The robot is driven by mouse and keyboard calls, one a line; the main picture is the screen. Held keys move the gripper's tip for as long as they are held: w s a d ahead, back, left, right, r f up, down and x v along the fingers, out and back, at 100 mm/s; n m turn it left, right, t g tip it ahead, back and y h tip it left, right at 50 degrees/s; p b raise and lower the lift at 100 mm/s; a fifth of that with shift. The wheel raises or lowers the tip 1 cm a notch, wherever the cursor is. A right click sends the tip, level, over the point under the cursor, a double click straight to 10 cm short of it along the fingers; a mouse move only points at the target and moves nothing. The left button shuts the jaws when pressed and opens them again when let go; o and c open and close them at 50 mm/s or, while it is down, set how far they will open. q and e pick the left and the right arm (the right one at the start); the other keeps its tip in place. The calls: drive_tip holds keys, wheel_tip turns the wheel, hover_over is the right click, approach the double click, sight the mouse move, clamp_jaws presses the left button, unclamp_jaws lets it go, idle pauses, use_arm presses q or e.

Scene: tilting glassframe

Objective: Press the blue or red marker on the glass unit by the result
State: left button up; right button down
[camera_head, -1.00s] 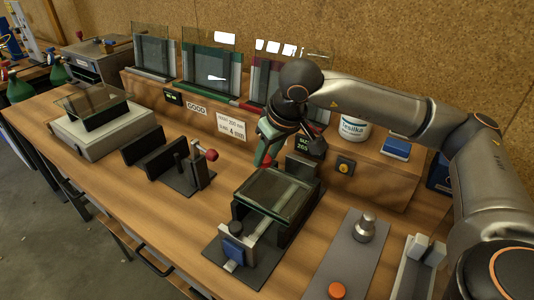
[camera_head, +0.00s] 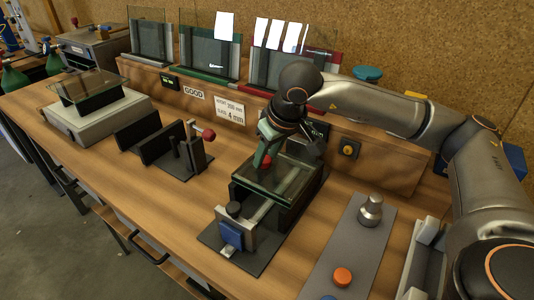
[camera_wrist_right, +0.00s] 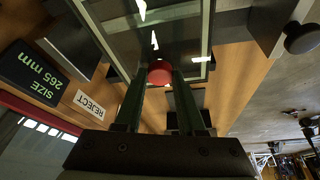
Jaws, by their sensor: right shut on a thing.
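My right gripper (camera_head: 262,160) is shut on a red marker (camera_wrist_right: 160,72), whose round red end shows between the green fingers in the right wrist view. In the head view the red marker (camera_head: 266,161) is at the far edge of the glass unit (camera_head: 278,183), close above or touching it; I cannot tell which. The glass unit lies flat on a black fixture with a blue clamp block (camera_head: 230,236) at its front. A display (camera_wrist_right: 33,73) reads "SIZE 265 mm", beside a REJECT label (camera_wrist_right: 89,104). My left gripper is not in view.
Upright glass units stand in green (camera_head: 208,75) and red (camera_head: 262,91) racks behind, with a GOOD label (camera_head: 193,92) below. A black stand with a red knob (camera_head: 208,134) is left of the fixture. A grey plate (camera_head: 340,250) with an orange button (camera_head: 343,277) is right.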

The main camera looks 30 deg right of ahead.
drive_tip(key=shift+c, duration=2.2)
unclamp_jaws()
drive_tip(key=v, duration=1.2)
drive_tip(key=shift+r+p, duration=0.3)
drive_tip(key=shift+s+f, duration=0.1)
